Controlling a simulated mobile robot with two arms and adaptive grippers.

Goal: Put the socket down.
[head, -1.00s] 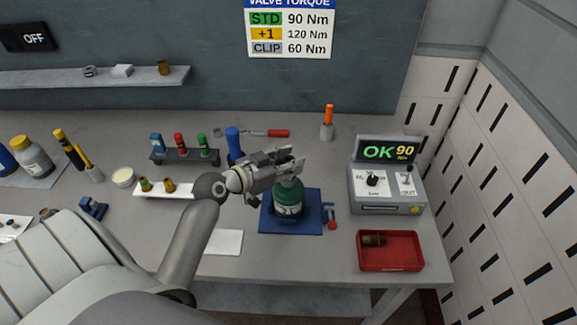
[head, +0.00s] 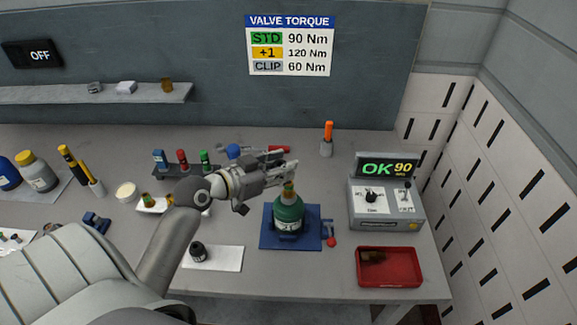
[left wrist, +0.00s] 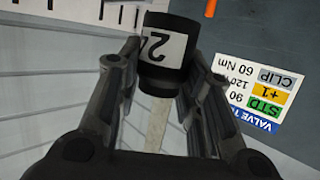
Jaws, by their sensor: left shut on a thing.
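My left gripper (head: 290,172) reaches in from the left and hangs above and behind the green bottle (head: 288,213). In the left wrist view, its fingers (left wrist: 165,70) are closed around a black socket (left wrist: 166,48) with a white label, at the fingertips. In the head view the held socket cannot be made out. A short black cylinder (head: 198,252), which looks like another socket, stands on the left part of a white pad (head: 225,260), at the front of the bench. My right gripper is not in view.
The green bottle with a brass valve stands on a blue mat (head: 268,241). A grey tester (head: 385,207) reading OK 90 and a red tray (head: 390,279) are at the right. Coloured sockets (head: 182,160) stand at the back left. The right part of the white pad is clear.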

